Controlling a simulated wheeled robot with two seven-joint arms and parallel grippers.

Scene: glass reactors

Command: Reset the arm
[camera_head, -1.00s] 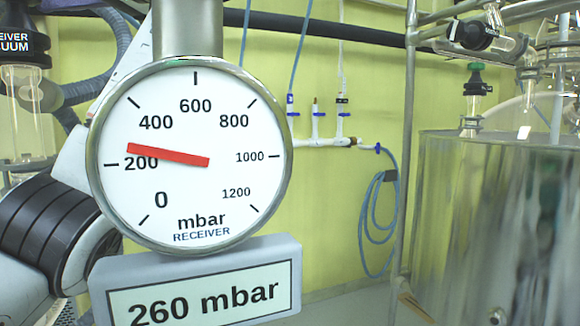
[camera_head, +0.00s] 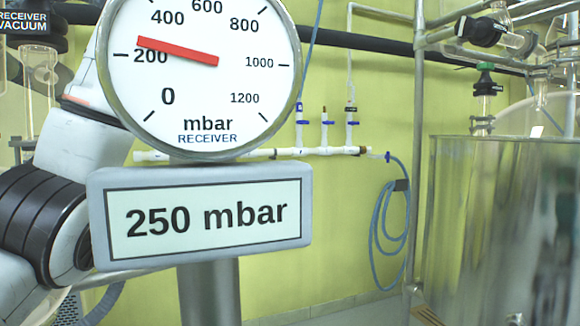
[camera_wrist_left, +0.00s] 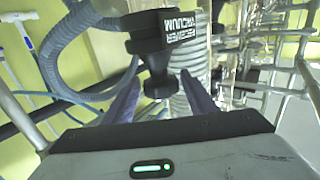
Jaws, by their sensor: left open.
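My left arm (camera_head: 50,210), white with dark ribbed joint covers, stands at the left of the head view, partly behind the gauge. Its gripper is not visible there. In the left wrist view my left gripper (camera_wrist_left: 160,72) is open, with one finger on each side of a black valve knob (camera_wrist_left: 158,62). The knob bears the label RECEIVER VACUUM, which also shows at the top left of the head view (camera_head: 25,22). Whether the fingers touch the knob I cannot tell. My right gripper is in neither view.
A round gauge (camera_head: 200,100) marked mbar RECEIVER and a display (camera_head: 205,218) reading 250 mbar stand close in front. A steel vessel (camera_head: 500,230) is at right. Ribbed hoses (camera_wrist_left: 70,60) and glass and metal piping surround the gripper.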

